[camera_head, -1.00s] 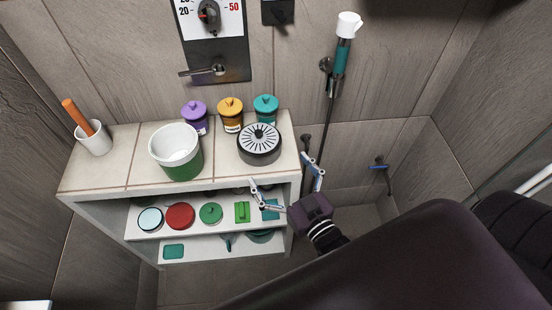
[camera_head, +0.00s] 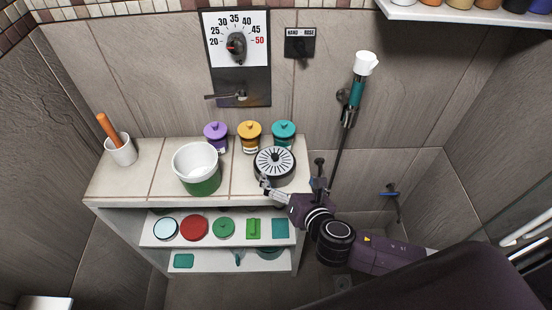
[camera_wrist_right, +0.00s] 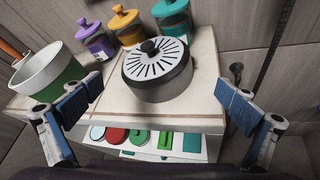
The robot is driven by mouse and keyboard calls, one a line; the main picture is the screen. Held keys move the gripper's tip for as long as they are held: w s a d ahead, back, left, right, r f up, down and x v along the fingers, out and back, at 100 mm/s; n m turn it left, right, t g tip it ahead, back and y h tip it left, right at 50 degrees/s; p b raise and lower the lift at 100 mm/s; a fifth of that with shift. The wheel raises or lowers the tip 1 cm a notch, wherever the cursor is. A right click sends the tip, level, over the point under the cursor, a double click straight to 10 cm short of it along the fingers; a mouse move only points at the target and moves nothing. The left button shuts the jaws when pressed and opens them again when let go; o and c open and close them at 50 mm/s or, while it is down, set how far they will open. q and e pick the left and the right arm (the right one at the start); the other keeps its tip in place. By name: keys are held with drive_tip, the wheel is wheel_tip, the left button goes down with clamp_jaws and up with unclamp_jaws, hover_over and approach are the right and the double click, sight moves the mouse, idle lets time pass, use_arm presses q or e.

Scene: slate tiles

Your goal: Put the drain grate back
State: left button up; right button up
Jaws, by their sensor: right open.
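A white round disc with black radial slots and a black knob, which looks like the drain grate (camera_head: 274,161), lies on top of a dark round holder (camera_head: 274,180) at the right end of the tiled shelf unit. In the right wrist view the grate (camera_wrist_right: 155,58) sits flat on the grey-sided holder (camera_wrist_right: 163,88), centred between the fingers. My right gripper (camera_head: 292,187) is open and empty just in front of the holder, its blue-padded fingers (camera_wrist_right: 158,105) spread wide and apart from it. A small square fitting (camera_head: 343,283) shows on the floor, partly unclear. My left gripper is out of view.
A green-and-white bucket (camera_head: 196,169) stands left of the holder. Purple (camera_head: 216,137), amber (camera_head: 249,136) and teal (camera_head: 284,134) jars stand behind. A white cup (camera_head: 121,150) holds an orange stick. Several items fill the shelves below. A shower hose hangs to the right.

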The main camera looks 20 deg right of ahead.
sight(276, 163)
drive_tip(key=n, duration=0.1)
drive_tip(key=w+n, duration=0.1)
drive_tip(key=n, duration=0.1)
drive_tip(key=n+y, duration=0.1)
drive_tip(key=n, duration=0.1)
drive_tip(key=shift+w+d+t, duration=0.15)
drive_tip(key=shift+w+t, duration=0.1)
drive_tip(key=shift+t, duration=0.15)
drive_tip(key=shift+w+f+n, duration=0.1)
drive_tip(key=shift+w+n, duration=0.1)
drive_tip(key=shift+n, duration=0.1)
drive_tip(key=x, duration=0.2)
drive_tip(key=p+x, duration=0.1)
drive_tip(key=x, duration=0.1)
drive_tip(key=a+x, duration=0.1)
drive_tip(key=x, duration=0.1)
drive_tip(key=shift+w+p, duration=0.35)
drive_tip(key=shift+p, duration=0.05)
drive_tip(key=shift+w, duration=0.3)
drive_tip(key=shift+d, duration=0.1)
drive_tip(key=c, duration=1.2)
drive_tip(key=shift+c, duration=0.2)
